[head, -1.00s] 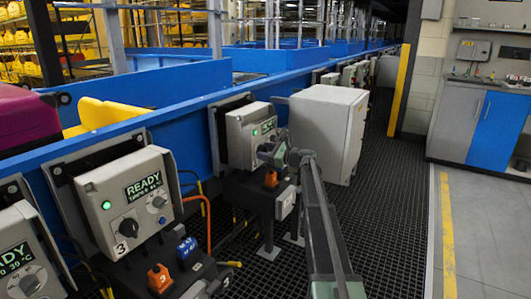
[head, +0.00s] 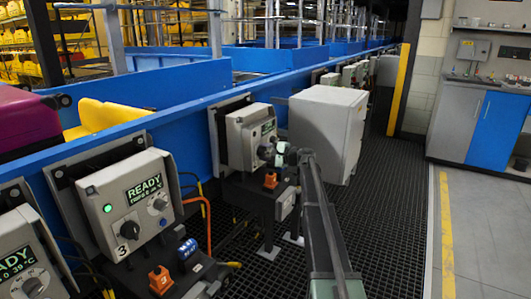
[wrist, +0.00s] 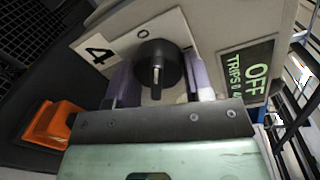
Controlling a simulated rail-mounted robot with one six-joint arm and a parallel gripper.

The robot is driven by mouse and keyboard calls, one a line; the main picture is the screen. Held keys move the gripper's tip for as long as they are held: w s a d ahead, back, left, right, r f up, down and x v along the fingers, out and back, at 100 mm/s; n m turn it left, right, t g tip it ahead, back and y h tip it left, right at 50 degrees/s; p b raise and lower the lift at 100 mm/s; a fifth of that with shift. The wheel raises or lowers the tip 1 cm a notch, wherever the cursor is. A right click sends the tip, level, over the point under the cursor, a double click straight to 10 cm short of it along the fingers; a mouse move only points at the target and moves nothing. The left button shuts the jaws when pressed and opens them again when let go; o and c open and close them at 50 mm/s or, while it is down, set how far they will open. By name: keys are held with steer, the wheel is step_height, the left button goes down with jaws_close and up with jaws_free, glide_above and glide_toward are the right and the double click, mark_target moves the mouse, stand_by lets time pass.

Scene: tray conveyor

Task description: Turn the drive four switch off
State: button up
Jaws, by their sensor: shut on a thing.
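The drive four switch is a round black knob (wrist: 158,58) on a grey drive box, beside a plate marked 4 (wrist: 98,50) in the wrist view. My gripper (wrist: 160,86) has its two pale purple fingers on either side of the knob and is shut on it. The knob's pointer line is roughly in line with the fingers. The display (wrist: 246,72) on the box reads OFF, with TRIPS below it. In the head view the drive four box (head: 237,138) is on the conveyor's side, and my gripper (head: 268,153) covers its knob.
The drive three box (head: 92,205) is nearer on the left, with a lit green lamp and READY on its display. An orange connector (head: 270,180) is below the drive four box. A large grey cabinet (head: 318,125) stands just behind my arm. The aisle floor on the right is clear.

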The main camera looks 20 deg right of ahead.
steer(key=n, duration=0.5)
steer(key=shift+s+r+n+h, duration=0.1)
steer(key=shift+n+h, duration=0.2)
stand_by(0.4)
steer(key=o, duration=0.9)
steer(key=p+v, duration=0.1)
steer(key=v, duration=0.9)
steer(key=shift+s+d, duration=0.15)
steer(key=shift+s, duration=0.2)
